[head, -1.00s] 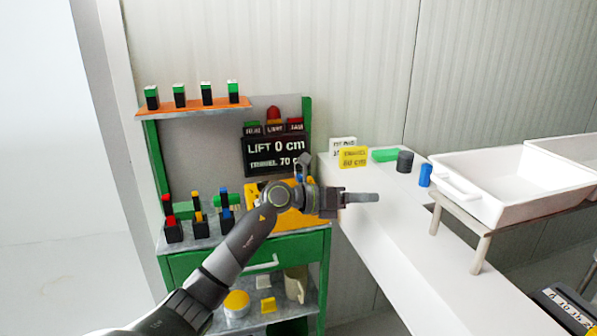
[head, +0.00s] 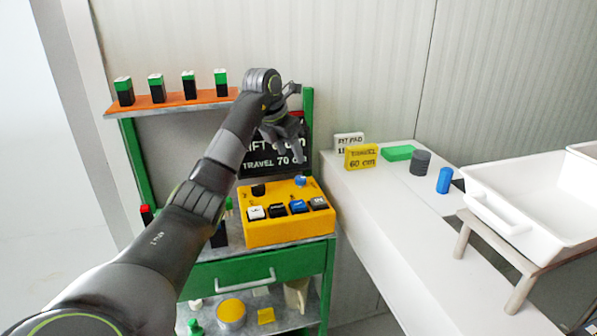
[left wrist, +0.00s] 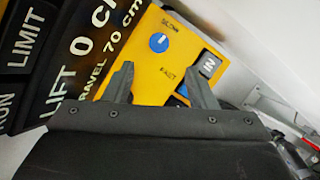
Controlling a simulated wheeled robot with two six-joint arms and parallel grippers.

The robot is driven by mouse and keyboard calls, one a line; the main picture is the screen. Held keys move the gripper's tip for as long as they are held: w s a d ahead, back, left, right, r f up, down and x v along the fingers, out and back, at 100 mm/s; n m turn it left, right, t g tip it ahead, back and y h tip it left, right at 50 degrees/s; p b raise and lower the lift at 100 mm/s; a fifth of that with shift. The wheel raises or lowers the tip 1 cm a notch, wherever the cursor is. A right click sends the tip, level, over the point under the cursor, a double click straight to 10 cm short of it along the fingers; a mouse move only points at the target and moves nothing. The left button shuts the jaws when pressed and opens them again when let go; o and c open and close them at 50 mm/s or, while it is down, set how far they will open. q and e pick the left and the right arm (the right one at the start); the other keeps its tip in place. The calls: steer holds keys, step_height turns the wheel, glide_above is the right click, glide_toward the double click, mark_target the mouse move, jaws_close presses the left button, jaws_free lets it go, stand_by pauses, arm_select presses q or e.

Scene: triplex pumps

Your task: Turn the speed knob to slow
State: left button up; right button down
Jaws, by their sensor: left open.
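The yellow control box (head: 290,228) stands on the green cabinet's top. Its small blue speed knob (head: 300,181) is at the back right of the box. In the left wrist view the blue knob (left wrist: 159,43) lies between printed SLOW and FAST labels; its pointer is too small to read surely. My left gripper (head: 294,150) is above and behind the box, in front of the black display, jaws pointing down. In the left wrist view its two fingers (left wrist: 159,82) are apart and empty, with the knob beyond their tips, not touched. My right gripper is not in view.
The black display (head: 262,162) behind the box reads TRAVEL 70 cm. Several push buttons (head: 290,208) line the box's front. An orange shelf (head: 175,103) holds green-topped blocks. A white counter (head: 400,225) at right carries a yellow sign (head: 361,156) and a white tray (head: 530,205).

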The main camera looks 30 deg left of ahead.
mark_target(300, 178)
arm_select(q)
steer(key=x, duration=0.8)
steer(key=shift+f+p, duration=0.1)
steer(key=shift+p, duration=0.3)
steer(key=shift+w+f, duration=0.15)
steer(key=shift+f, duration=0.15)
steer(key=shift+w+f, duration=0.15)
steer(key=shift+f, duration=0.15)
steer(key=c, duration=1)
steer(key=shift+o, duration=0.2)
steer(key=shift+n+p, duration=0.4)
steer(key=shift+n, duration=0.3)
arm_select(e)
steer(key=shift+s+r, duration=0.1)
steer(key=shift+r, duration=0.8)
arm_select(q)
steer(key=o, duration=1)
steer(key=shift+d, duration=0.1)
steer(key=shift+c, duration=0.2)
